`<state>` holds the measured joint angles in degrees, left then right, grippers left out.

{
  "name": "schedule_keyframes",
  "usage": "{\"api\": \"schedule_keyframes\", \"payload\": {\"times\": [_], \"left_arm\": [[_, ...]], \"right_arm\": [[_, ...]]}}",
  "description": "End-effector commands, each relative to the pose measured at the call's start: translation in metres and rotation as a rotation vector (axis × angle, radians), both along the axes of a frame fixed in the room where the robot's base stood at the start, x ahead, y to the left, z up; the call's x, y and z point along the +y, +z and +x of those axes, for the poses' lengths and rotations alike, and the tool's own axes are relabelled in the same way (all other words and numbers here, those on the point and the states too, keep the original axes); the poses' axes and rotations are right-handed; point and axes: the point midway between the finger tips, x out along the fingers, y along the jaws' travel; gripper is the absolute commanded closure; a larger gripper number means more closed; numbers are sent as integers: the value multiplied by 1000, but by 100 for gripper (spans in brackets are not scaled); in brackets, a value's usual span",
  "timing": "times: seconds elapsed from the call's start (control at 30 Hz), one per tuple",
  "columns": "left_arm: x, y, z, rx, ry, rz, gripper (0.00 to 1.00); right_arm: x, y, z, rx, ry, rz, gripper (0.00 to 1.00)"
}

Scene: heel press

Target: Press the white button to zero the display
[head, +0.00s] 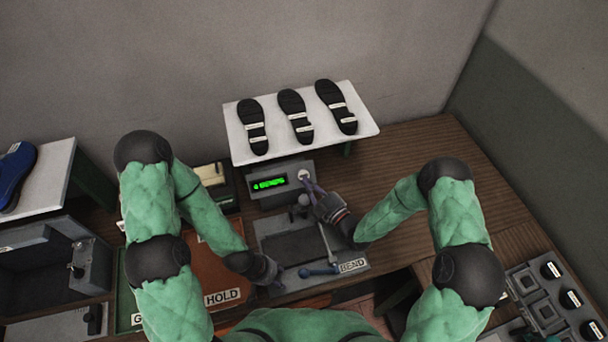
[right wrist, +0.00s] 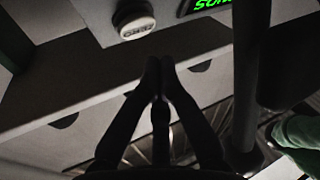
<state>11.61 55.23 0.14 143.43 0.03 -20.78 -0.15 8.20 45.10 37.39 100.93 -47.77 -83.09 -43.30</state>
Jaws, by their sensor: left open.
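The grey box (head: 290,190) with the lit green display (head: 268,183) stands below the white shelf. The white button (head: 303,174) is on its front, right of the display. In the right wrist view the round white button (right wrist: 136,27) carries dark lettering, and part of the green display (right wrist: 205,5) shows. My right gripper (head: 308,184) is beside the button; in the wrist view its fingertips (right wrist: 158,62) are together and empty, appearing just below the button with a gap between. My left gripper (head: 279,276) is open, low on the bench by a blue-handled lever.
A white shelf (head: 364,126) with several black soles is above the box. A grey press (head: 290,222) with a BEND label (head: 352,265) lies in front of it. An orange HOLD tray (head: 185,270) is at left, a button panel (head: 550,300) at lower right.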

Motion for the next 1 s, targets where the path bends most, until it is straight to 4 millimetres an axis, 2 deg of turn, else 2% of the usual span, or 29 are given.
{"api": "schedule_keyframes", "payload": {"times": [0.4, 1.0], "left_arm": [[0, 11, 0, 0, 0, 0, 52], [0, 11, 0, 0, 0, 0, 52]], "right_arm": [[-8, 20, -24, 1, 0, -1, 100], [-8, 20, -26, 1, 0, -1, 100]]}}
